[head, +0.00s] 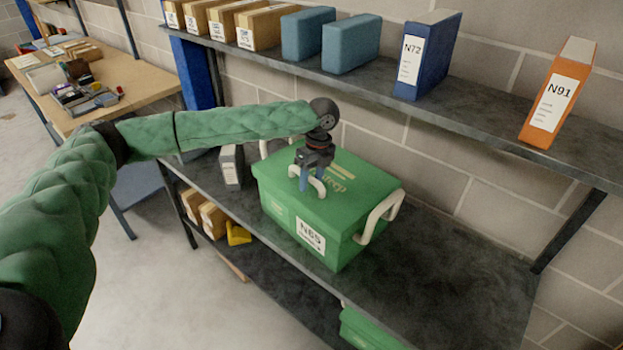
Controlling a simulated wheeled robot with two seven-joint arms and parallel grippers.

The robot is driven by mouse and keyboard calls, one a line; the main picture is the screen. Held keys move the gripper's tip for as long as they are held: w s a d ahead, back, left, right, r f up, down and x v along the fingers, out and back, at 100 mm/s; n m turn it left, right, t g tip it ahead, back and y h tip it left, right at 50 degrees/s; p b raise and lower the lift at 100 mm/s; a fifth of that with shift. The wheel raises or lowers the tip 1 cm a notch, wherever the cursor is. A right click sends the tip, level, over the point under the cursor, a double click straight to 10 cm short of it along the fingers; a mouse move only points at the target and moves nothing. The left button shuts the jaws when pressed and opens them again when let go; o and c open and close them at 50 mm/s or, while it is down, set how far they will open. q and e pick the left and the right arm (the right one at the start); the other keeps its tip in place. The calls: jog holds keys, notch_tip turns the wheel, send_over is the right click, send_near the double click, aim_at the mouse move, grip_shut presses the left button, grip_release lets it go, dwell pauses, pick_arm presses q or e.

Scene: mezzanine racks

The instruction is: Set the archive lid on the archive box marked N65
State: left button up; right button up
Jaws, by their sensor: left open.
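The green archive box (285,218) stands on the middle shelf, with a white label marked N65 on its front and cream handles at its ends. The green archive lid (278,170) lies over the top of the box and looks level; I see no clear gap along the front edge. My right gripper is not in view.
The dark shelf (450,275) is clear to the right of the box. A grey binder (231,166) stands to its left. The upper shelf holds a blue N72 binder (428,55), an orange N91 binder (558,92) and boxes. Another green box (370,330) sits below.

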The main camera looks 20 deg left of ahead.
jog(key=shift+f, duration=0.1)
pick_arm(q)
jog(key=shift+w+r, duration=0.1)
jog(key=shift+r, duration=0.2)
jog(key=r+b, duration=0.1)
jog(key=r, duration=0.2)
jog(key=w+r+b, duration=0.1)
jog(key=r, duration=0.1)
jog(key=shift+d+r+b, duration=0.2)
jog(key=shift+d+b, duration=0.1)
jog(key=shift+b, duration=0.05)
jog(key=shift+w+r, duration=0.1)
jog(key=shift+r, duration=0.75)
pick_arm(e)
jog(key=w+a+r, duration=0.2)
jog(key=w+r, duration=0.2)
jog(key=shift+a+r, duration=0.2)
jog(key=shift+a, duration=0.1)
